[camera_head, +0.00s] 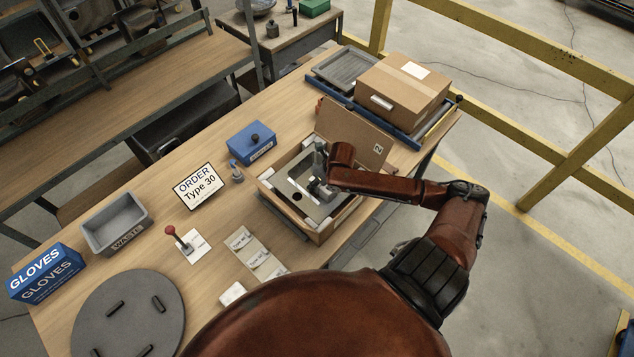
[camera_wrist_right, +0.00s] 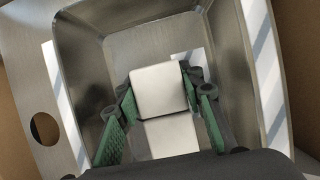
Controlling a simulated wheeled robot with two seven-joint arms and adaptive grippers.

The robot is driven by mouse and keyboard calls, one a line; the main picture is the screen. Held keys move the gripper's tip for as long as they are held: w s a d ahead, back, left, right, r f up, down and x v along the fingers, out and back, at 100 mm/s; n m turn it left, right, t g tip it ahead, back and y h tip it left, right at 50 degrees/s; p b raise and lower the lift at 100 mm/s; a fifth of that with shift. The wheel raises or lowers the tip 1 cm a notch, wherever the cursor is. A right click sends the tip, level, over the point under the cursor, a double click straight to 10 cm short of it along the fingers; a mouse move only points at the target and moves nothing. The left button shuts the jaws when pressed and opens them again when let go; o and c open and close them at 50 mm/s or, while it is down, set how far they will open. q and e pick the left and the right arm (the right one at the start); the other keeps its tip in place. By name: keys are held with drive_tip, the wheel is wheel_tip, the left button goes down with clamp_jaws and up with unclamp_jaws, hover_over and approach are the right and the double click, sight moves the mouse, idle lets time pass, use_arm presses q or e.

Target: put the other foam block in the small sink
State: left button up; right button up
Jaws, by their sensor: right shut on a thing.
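The small sink (camera_head: 290,185) is a grey metal basin lying in an open cardboard box (camera_head: 320,233). My right gripper (camera_head: 318,183) reaches down over the basin. In the right wrist view the sink (camera_wrist_right: 88,50) surrounds the fingers of the right gripper (camera_wrist_right: 160,92). Its green pads are shut on a white foam block (camera_wrist_right: 158,88), within the basin's outline. A second white face (camera_wrist_right: 172,137) shows below a dark line; I cannot tell whether it is another block or another side. Contact with the basin floor is unclear. My left gripper is out of view.
A white block-like piece (camera_head: 232,293) lies on the table by the labelled cards (camera_head: 250,250). The box's raised flap (camera_head: 352,142) stands behind my right wrist. A blue box (camera_head: 251,142), closed carton (camera_head: 402,92) and waste bin (camera_head: 114,222) stand around.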

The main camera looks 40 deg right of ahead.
drive_tip(key=o, duration=0.8)
drive_tip(key=p+v, duration=0.1)
drive_tip(key=v, duration=1.1)
drive_tip(key=shift+p, duration=0.35)
